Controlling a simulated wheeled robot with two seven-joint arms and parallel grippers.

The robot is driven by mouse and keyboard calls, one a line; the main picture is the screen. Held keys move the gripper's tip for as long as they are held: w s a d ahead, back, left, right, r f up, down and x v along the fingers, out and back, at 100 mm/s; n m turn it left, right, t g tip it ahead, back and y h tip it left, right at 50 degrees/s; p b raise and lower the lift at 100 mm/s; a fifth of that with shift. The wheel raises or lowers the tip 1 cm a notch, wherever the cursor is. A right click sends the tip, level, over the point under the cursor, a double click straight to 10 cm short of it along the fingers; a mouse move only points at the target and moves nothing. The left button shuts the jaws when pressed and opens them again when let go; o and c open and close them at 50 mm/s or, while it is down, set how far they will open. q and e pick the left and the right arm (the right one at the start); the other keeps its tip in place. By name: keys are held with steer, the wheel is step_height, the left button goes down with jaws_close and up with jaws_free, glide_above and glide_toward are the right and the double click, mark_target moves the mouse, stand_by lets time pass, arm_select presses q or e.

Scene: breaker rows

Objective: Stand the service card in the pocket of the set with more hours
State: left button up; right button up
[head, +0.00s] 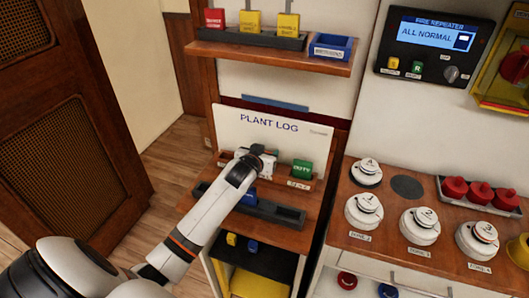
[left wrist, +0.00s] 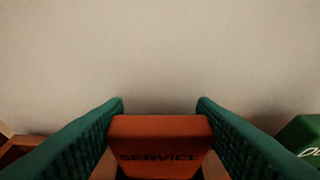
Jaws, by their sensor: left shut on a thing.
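The orange service card (left wrist: 160,145), marked SERVICE, is between the green-padded fingers of my left gripper (left wrist: 160,135). In the head view my left gripper (head: 262,155) is at the wooden card ledge (head: 265,176), in front of the white PLANT LOG board (head: 240,132). It hides the card there, so I cannot tell whether the card touches the ledge. A green DUTY card (head: 302,169) stands on the ledge just to the right; its edge also shows in the left wrist view (left wrist: 302,142). My right gripper is not in view.
An upper shelf (head: 270,56) carries red and yellow tags and a blue bin (head: 331,46). Below the ledge is a dark tray (head: 277,211). White detectors (head: 363,211) and red parts (head: 480,194) stand on the counter to the right.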

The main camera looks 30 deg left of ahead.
arm_select(q)
steer(key=shift+f, duration=0.1)
steer(key=o, duration=1)
steer(key=shift+c, duration=0.2)
steer(key=shift+s, duration=0.15)
steer(key=v, duration=1.2)
steer(key=shift+b, duration=0.3)
